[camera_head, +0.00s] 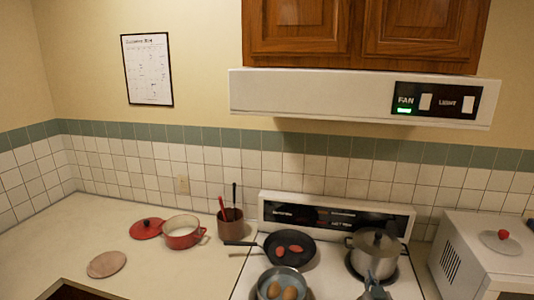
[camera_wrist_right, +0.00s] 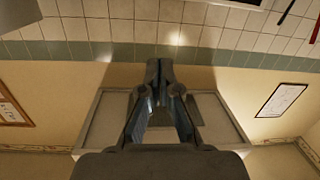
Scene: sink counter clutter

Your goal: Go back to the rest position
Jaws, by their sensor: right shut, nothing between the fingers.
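My right gripper (camera_head: 375,278) shows at the bottom right of the head view, in front of the lidded steel pot. Its fingers are together with nothing between them. In the right wrist view the same gripper (camera_wrist_right: 159,66) points up the picture, its two fingertips meeting. Tiles, wall and a pale boxy surface show behind it. My left gripper is in neither view.
The stove (camera_head: 325,287) holds a black pan (camera_head: 270,247) with red items, a pan (camera_head: 283,281) with brown items and a lidded pot (camera_head: 376,255). A red pot (camera_head: 182,235) and utensil holder (camera_head: 231,226) stand left. A white appliance (camera_head: 482,262) stands right.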

